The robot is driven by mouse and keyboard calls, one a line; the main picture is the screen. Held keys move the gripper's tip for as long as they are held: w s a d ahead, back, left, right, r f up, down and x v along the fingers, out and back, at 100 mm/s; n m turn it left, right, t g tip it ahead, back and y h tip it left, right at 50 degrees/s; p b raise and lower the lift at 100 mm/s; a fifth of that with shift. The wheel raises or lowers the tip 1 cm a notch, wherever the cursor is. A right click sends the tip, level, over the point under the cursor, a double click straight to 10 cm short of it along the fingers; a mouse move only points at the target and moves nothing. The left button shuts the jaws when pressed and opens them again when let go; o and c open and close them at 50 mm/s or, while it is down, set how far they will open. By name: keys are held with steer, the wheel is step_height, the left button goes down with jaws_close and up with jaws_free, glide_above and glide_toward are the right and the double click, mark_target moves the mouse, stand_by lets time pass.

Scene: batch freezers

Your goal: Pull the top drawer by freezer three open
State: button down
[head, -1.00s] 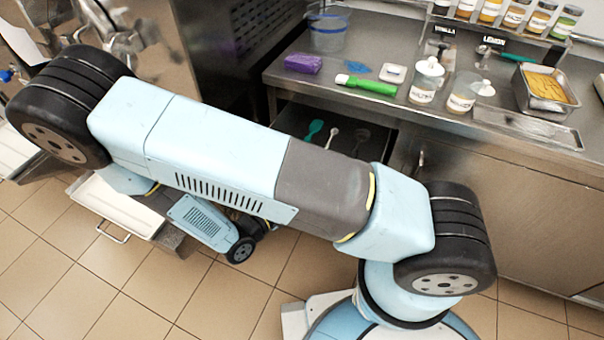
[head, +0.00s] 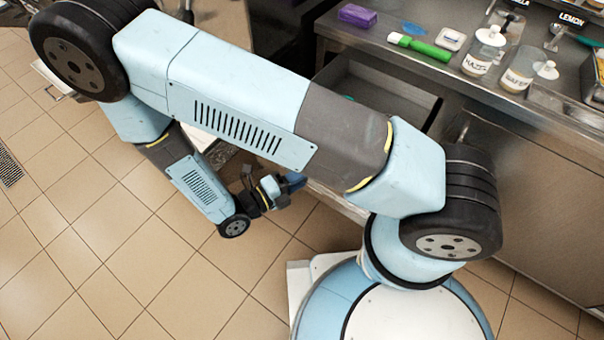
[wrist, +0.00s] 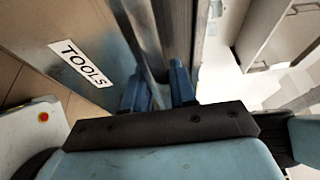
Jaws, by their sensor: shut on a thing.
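The top drawer (head: 413,99) stands pulled out from under the steel counter in the head view. My arm crosses in front of it and hides most of its inside and front. In the wrist view, its metal front (wrist: 45,22) carries a white TOOLS label (wrist: 81,63). My gripper (wrist: 158,92) has its two blue fingers against the front, shut on the drawer handle, which is mostly hidden between them. In the head view my gripper (head: 290,183) shows small and low beside the drawer, partly behind my arm.
The steel counter (head: 540,125) holds a purple block (head: 357,15), a green tube (head: 425,47) and labelled jars (head: 483,50). Tiled floor (head: 110,220) lies clear at the left and front. Pale drawer fronts (wrist: 280,40) show at the right of the wrist view.

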steer(key=shift+s+f, duration=0.1)
steer(key=shift+f, duration=0.1)
steer(key=c, duration=1)
jaws_free()
steer(key=shift+r, duration=0.1)
steer(key=v, duration=1.3)
steer(key=shift+a, duration=0.4)
steer(key=shift+s, duration=0.1)
